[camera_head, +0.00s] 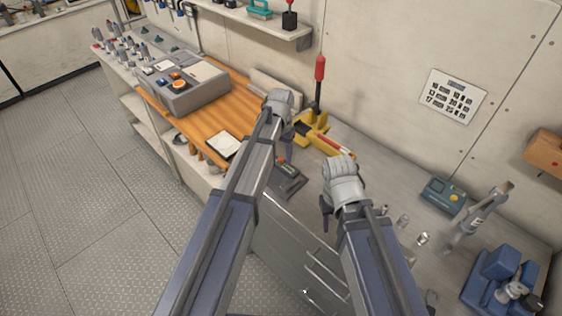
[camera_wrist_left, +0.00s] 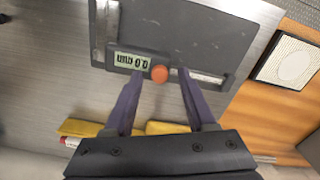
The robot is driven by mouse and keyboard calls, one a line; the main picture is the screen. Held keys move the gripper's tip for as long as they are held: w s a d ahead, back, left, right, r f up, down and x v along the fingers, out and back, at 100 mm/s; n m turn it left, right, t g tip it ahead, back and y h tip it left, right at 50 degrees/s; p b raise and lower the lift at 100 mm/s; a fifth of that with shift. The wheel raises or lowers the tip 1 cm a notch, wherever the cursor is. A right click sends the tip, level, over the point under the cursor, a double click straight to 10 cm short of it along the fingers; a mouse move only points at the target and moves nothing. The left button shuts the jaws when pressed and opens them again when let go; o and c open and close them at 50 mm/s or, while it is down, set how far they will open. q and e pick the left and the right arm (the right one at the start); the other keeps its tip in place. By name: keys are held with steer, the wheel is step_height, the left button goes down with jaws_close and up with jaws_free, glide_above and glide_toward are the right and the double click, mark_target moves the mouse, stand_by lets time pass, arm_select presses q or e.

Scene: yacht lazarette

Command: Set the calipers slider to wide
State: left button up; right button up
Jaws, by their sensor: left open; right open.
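The calipers (camera_wrist_left: 190,30) lie on the grey bench, a dark body with a silver jaw at its left end in the left wrist view. Its small display (camera_wrist_left: 131,62) reads 0.0 mm, upside down. An orange knob (camera_wrist_left: 159,74) sits beside the display, and a pale scale strip (camera_wrist_left: 207,78) runs to its right. In the head view the calipers (camera_head: 288,181) show between my arms, partly hidden. My left gripper (camera_head: 288,150) is open near them; in the wrist view its fingers stand on either side of the knob, contact unclear. My right gripper (camera_head: 325,212) is open and empty, right of the calipers.
A yellow tool with a red-handled lever (camera_head: 318,100) stands behind the calipers. A grey control box (camera_head: 185,88) and a white-faced pad (camera_head: 222,145) sit on the wooden section. A blue-grey meter (camera_head: 440,195) and a blue vise (camera_head: 500,283) are at right.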

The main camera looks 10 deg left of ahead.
arm_select(q)
steer(key=shift+f, duration=0.25)
jaws_close()
stand_by(0.3)
stand_by(0.9)
